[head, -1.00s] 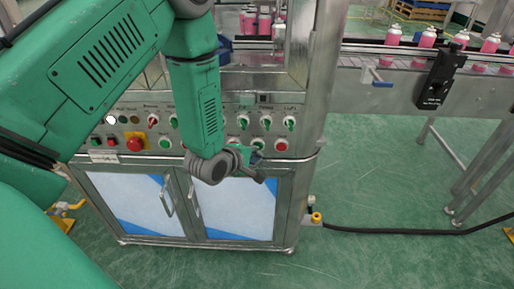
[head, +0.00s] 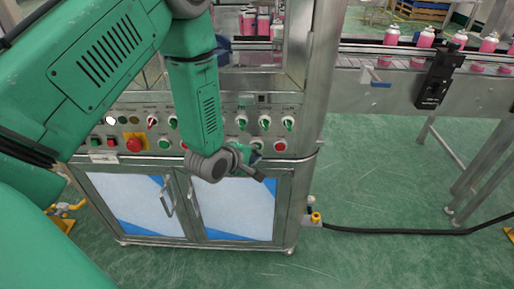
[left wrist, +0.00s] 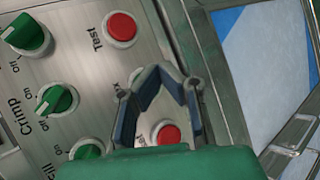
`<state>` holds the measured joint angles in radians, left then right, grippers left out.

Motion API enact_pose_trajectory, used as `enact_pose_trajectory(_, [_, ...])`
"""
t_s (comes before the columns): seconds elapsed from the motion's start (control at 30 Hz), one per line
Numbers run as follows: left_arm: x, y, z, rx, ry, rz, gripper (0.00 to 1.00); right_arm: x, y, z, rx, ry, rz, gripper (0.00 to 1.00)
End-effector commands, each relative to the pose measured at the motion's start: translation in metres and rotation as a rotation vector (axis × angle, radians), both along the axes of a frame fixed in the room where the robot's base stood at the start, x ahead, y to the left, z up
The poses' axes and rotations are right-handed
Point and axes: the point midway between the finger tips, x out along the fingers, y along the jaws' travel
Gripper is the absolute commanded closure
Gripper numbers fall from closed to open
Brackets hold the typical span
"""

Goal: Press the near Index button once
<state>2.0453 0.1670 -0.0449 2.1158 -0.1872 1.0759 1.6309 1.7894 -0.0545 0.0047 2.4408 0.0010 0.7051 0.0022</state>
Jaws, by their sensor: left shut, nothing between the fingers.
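My left gripper (head: 257,164) is in front of the lower button row of the control panel, with its fingers shut and empty. In the left wrist view the shut fingers (left wrist: 165,80) stand over the panel. In the head view my gripper and forearm cover this button. My right gripper is not in view.
A red Test button (left wrist: 121,27) sits beside it; it also shows in the head view (head: 281,146). A red emergency stop (head: 134,145) is at the left. Cabinet doors (head: 238,208) are below, and a conveyor with pink cans (head: 424,38) at right.

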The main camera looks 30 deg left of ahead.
Motion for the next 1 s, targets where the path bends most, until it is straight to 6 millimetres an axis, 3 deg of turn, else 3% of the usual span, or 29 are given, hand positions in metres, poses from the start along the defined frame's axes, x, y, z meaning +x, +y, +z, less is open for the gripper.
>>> enact_pose_trajectory(1.0, [0.0063,0.0043,0.0014,-0.001,0.0,0.001,1.0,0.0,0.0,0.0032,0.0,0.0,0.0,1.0])
